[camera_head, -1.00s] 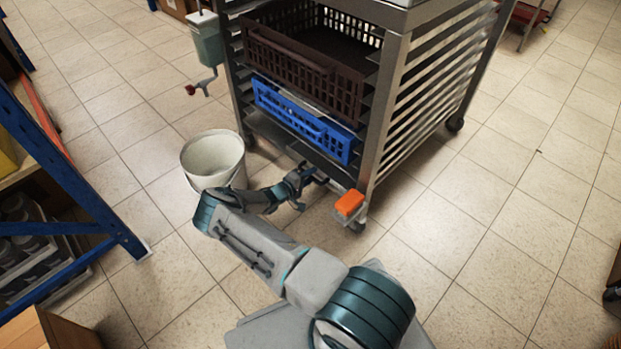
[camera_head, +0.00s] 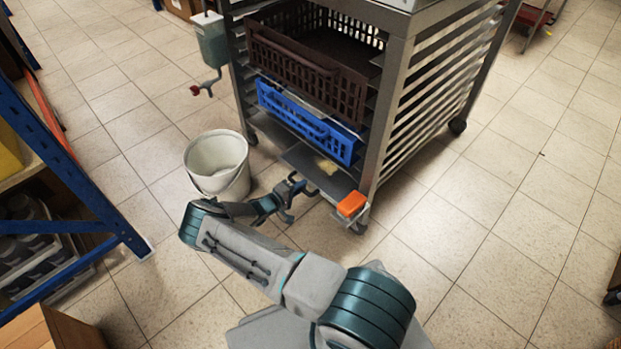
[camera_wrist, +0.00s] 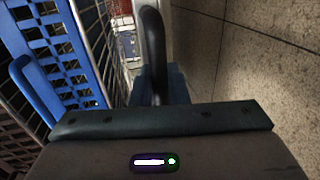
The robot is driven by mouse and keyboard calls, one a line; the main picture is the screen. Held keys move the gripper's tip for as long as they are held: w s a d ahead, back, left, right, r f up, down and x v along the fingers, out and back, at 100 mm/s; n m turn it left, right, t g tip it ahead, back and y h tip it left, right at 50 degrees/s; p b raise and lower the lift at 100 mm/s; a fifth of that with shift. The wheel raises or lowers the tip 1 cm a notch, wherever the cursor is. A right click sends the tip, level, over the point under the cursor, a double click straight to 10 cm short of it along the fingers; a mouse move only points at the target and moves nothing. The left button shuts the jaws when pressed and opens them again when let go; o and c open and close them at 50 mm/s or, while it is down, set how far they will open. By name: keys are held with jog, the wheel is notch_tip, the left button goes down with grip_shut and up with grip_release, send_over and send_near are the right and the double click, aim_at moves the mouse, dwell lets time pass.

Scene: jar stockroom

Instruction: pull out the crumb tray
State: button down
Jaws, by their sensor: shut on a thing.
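The crumb tray (camera_head: 336,183) is a flat dark grey tray at the bottom of the metal rack. It sticks partly out of the rack's front, and a pale yellowish patch shows on it. My gripper (camera_head: 306,190) is low at the tray's front edge, shut on the tray's handle, which is mostly hidden by the jaws. In the wrist view a dark curved bar (camera_wrist: 152,50) rises in front of my gripper; I cannot tell exactly how the jaws sit on it.
The rack (camera_head: 385,115) holds a blue crate (camera_head: 308,128) and a dark brown crate (camera_head: 300,65) above. A white bucket (camera_head: 215,165) stands left of the tray. An orange block (camera_head: 351,204) sits by the rack's front right corner.

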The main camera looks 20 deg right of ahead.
jog(key=f+b+v, duration=0.1)
jog(key=f+v, duration=0.1)
jog(key=v, duration=0.8)
jog(key=a+f+b+v, duration=0.1)
jog(key=f+v, duration=0.1)
jog(key=v, duration=0.9)
jog(key=shift+s+f, duration=0.2)
jog(key=shift+f, duration=0.05)
jog(key=c, duration=1.5)
grip_release()
jog(key=p+v, duration=0.2)
jog(key=v, duration=1.2)
jog(key=shift+p, duration=0.3)
jog(key=shift+w, duration=0.15)
